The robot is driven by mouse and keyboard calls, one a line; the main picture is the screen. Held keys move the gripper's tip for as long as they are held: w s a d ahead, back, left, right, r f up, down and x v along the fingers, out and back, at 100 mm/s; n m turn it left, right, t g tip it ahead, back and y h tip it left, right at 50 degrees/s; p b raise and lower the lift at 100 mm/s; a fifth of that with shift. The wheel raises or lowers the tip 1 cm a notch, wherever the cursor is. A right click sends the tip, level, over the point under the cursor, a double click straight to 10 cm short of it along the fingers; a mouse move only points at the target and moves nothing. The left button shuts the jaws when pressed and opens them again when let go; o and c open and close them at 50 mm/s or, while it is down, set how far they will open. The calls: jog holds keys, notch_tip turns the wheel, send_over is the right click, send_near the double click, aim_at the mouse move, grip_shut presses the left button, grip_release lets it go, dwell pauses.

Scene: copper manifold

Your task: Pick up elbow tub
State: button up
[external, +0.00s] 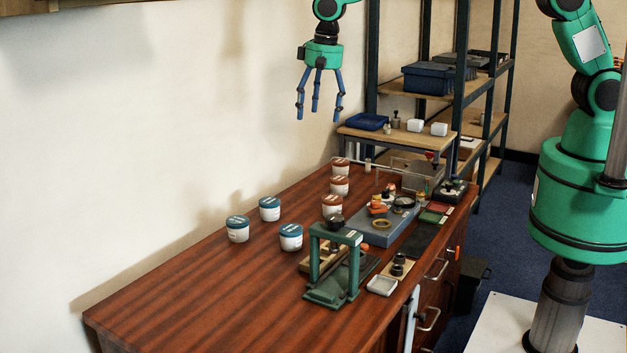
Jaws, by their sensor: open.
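Several white tubs with lids stand upright on the wooden workbench (190,300). Three have blue lids: a left tub (238,233), a back tub (270,213) and a front tub (291,241). Three have copper-brown lids: a back tub (340,170), a middle tub (339,189) and a front tub (332,208). The labels are too small to read, so I cannot tell which is the elbow tub. My gripper (318,112) hangs high above the back of the bench, fingers down, spread open and empty, well apart from all tubs.
A green press frame (337,265) stands at the bench front, close to the blue-lidded tubs. A blue-grey tray (375,240) with small parts lies right of the tubs. Shelving (460,90) stands behind. The left part of the bench is clear, beside a wall.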

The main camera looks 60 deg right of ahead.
jog(key=w+a+f, duration=0.2)
jog(key=a+f, duration=0.4)
jog(key=f, duration=0.3)
jog(key=m+g+p, duration=0.1)
jog(key=p, duration=0.1)
send_over(290, 228)
notch_tip(290, 228, down, 10)
jog(key=shift+a, duration=0.2)
jog(key=shift+f, duration=0.2)
notch_tip(290, 228, down, 8)
jog(key=shift+f+b, duration=0.15)
jog(key=shift+b, duration=0.25)
